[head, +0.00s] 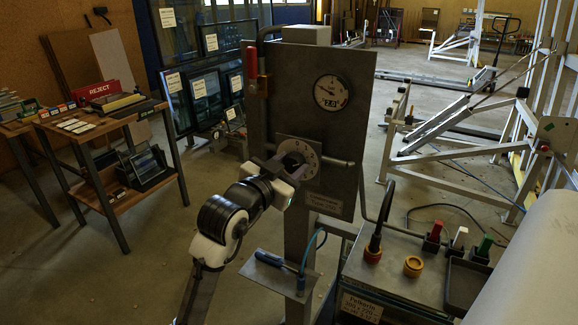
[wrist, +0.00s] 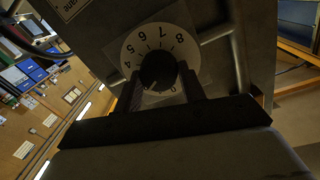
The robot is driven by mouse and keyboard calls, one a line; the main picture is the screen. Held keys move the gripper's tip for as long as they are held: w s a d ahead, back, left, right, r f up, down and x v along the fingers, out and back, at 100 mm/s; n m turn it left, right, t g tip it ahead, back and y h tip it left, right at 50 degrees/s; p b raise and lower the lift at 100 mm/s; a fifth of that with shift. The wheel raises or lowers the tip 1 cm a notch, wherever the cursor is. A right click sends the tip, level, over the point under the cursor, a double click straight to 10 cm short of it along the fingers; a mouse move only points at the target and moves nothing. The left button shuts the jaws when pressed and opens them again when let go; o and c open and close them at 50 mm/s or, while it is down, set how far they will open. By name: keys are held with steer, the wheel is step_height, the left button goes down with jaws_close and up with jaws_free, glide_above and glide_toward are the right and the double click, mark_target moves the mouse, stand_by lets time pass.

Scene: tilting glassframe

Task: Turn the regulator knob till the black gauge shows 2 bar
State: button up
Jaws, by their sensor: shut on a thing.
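My gripper (wrist: 160,86) is shut on the knob, with one dark finger on each side. The fingers hide part of the dial's lower scale. In the head view my gripper (head: 284,168) reaches the dial plate (head: 311,153) on the dark upright panel. The black-rimmed gauge (head: 331,92) with a white face is above it. Its needle points to the left and slightly up; the exact reading is too small to tell.
A pipe handle (head: 338,163) sticks out right of the dial. Below are a small shelf (head: 270,280) with a blue-handled tool and a bench (head: 395,262) with coloured plugs. A wooden cart (head: 110,195) stands at left, and glass frames (head: 200,90) behind. Floor between is clear.

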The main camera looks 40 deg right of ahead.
steer(key=o, duration=1)
steer(key=b+v, duration=0.3)
steer(key=v, duration=1)
steer(key=shift+s+a, duration=0.1)
steer(key=shift+a, duration=0.25)
